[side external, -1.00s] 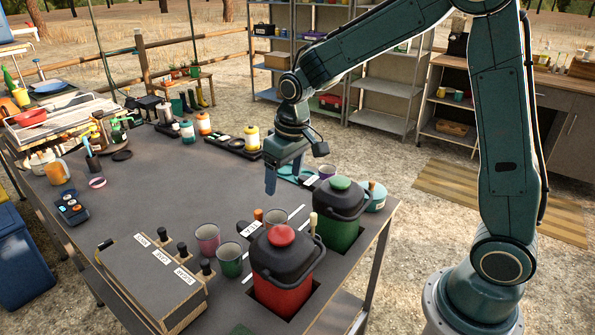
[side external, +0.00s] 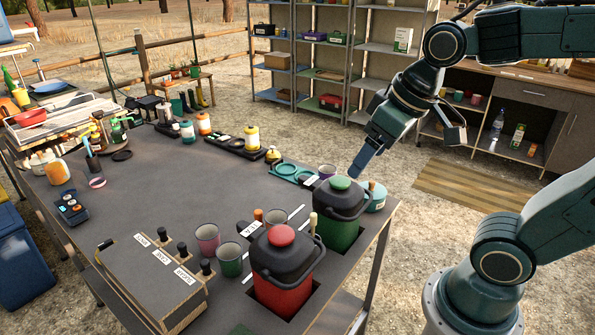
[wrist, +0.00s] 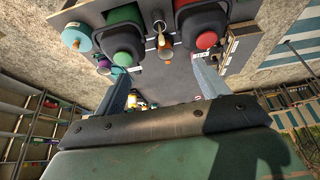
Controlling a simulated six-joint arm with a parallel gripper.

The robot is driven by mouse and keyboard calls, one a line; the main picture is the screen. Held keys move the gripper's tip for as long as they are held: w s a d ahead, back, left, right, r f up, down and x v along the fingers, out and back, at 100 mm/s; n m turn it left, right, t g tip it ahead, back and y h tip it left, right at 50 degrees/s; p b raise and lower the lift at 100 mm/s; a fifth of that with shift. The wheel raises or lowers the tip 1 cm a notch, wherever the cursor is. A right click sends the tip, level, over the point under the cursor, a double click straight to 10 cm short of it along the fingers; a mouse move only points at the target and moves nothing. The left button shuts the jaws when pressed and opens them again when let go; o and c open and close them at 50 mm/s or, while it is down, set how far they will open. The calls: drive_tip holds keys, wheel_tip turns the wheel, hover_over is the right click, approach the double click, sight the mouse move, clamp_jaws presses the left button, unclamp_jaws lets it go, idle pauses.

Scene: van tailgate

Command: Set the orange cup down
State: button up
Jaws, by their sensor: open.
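An orange mug (side external: 58,173) stands upright at the far left of the dark table. A cup with a brownish-orange inside (side external: 276,219) stands behind the red-lidded jug, partly hidden; I cannot tell which of the two is the task's orange cup. My gripper (side external: 362,166) is tilted, above and behind the green-lidded jug, apart from both cups. In the wrist view its two fingers (wrist: 161,88) are spread, with no cup between them.
The red jug (side external: 282,277) and green jug (side external: 340,210) stand at the table's right edge. A pink cup (side external: 207,240) and a green cup (side external: 229,261) stand beside a box with several labels (side external: 150,272). The table's middle (side external: 170,195) is clear.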

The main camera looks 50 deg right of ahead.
drive_tip(key=shift+t, duration=0.4)
drive_tip(key=shift+s+f, duration=0.15)
drive_tip(key=shift+s, duration=2.65)
